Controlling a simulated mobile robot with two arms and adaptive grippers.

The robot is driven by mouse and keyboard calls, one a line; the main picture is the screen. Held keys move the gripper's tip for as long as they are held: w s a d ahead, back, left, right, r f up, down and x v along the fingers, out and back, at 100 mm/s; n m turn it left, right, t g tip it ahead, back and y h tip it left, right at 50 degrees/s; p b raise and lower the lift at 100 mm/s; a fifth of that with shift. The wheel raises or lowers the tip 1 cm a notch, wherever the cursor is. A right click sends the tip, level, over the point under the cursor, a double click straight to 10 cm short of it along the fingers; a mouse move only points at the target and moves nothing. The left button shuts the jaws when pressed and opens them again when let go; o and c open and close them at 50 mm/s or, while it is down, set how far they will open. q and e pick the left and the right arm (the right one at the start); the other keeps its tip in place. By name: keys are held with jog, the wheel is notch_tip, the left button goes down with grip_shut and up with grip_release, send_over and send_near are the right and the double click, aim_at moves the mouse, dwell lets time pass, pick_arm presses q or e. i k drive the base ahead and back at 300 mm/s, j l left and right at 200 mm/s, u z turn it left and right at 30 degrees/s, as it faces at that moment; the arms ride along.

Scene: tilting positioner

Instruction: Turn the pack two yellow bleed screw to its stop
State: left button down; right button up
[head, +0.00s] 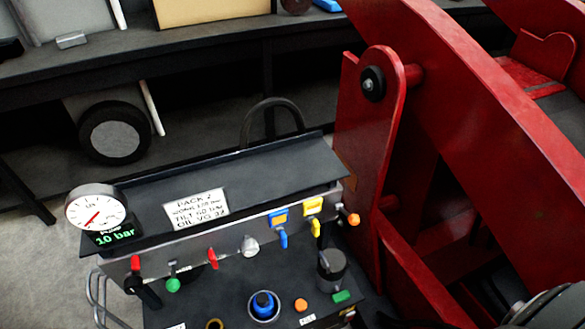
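The pack two unit (250,195) is a dark box with a white label reading "PACK 2" (197,208). Along its front rail, near the right end, a yellow tag (313,206) sits above a small yellow handle or screw (316,228) that points down. I cannot tell which of these yellow parts is the bleed screw, or how far it is turned. Neither of my grippers can be made out in the head view.
A pressure gauge (96,211) with a green "10 bar" readout stands at the unit's left. Red, green, blue and orange controls line the rail and lower panel. The red positioner frame (470,110) fills the right side. A dark bench (190,55) runs behind.

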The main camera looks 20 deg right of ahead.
aim_at(316, 225)
jog(key=k+l+z, duration=0.1)
jog(key=z, duration=0.65)
jog(key=l, duration=0.1)
